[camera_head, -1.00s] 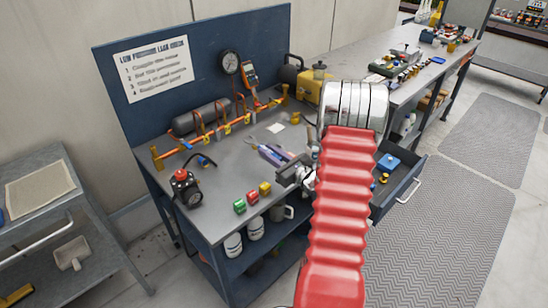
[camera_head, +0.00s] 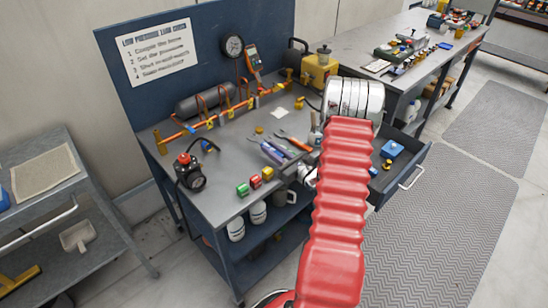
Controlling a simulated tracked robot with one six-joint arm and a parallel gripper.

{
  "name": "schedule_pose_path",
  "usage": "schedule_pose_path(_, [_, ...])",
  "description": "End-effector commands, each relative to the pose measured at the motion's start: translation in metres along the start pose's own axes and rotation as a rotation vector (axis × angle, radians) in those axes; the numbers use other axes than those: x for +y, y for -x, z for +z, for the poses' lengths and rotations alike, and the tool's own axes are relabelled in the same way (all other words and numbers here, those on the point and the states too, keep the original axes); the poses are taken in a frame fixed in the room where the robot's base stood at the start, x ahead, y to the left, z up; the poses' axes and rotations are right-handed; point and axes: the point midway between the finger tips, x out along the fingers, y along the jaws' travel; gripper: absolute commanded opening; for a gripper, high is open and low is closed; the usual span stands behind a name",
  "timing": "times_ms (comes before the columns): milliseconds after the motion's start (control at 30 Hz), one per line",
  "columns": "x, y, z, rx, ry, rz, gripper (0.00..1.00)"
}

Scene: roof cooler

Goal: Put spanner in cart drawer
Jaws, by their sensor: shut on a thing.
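My gripper (camera_head: 303,178) is at the right front of the bench, between the coloured blocks and the open drawer. My red arm hides most of it. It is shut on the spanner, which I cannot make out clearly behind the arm. Tools with purple handles (camera_head: 275,151) show just left of the gripper, and an orange-handled tool (camera_head: 294,141) shows behind it. The cart drawer (camera_head: 407,178) is pulled out at the right, beyond my arm. The arm hides the drawer's left part.
A mug and white jars (camera_head: 258,212) stand on the shelf below. A side cart (camera_head: 50,215) is at the left. Grey mats cover the right floor.

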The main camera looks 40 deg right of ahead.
Motion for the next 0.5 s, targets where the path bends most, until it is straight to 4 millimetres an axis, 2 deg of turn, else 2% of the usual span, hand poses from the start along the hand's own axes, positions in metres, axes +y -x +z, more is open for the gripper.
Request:
schedule_pose_path(367, [0.000, -0.001, -0.002, -0.001, 0.001, 0.001, 0.00])
schedule_pose_path(500, [0.001, -0.001, -0.012, -0.001, -0.001, 0.001, 0.00])
